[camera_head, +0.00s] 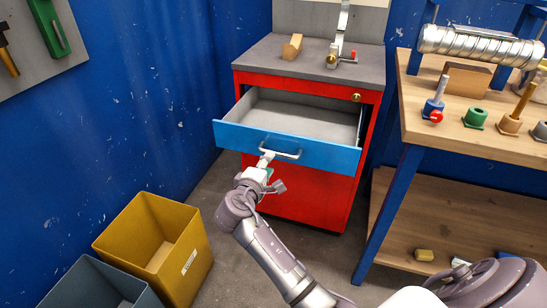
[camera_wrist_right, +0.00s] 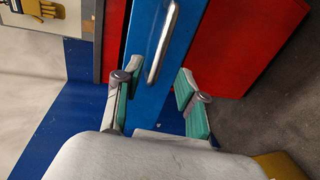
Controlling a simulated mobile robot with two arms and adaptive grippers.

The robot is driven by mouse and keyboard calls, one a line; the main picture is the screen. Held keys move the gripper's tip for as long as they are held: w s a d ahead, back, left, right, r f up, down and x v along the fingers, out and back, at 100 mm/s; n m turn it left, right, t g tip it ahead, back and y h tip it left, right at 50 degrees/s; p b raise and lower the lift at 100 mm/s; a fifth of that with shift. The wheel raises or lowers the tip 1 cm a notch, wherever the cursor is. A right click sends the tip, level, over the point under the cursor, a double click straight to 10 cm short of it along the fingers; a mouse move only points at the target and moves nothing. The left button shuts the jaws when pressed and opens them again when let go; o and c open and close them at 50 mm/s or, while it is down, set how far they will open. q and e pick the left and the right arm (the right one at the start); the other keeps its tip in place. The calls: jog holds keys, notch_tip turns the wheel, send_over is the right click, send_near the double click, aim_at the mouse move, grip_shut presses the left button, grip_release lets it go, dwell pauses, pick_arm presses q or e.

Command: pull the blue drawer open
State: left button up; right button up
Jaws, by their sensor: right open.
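The blue drawer (camera_head: 285,146) stands pulled out of the red cabinet (camera_head: 300,190), and its grey inside (camera_head: 300,115) is empty. Its metal bar handle (camera_head: 281,151) is on the front face. My right gripper (camera_head: 266,170) is at the left part of the handle. In the right wrist view my right gripper (camera_wrist_right: 157,78) is open, with its green-padded fingers apart on either side of the blue drawer front (camera_wrist_right: 165,75). The handle (camera_wrist_right: 162,40) lies just ahead between the fingers, and I cannot tell whether they touch it. My left gripper is not in view.
A yellow bin (camera_head: 155,245) and a grey bin (camera_head: 98,285) stand on the floor at left. A wooden workbench (camera_head: 455,125) with a spiral duct (camera_head: 480,46) is at right. A wooden block (camera_head: 292,46) rests on the cabinet top. Floor in front of the cabinet is clear.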

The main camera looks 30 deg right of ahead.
jog(key=v, duration=0.4)
dwell(0.4)
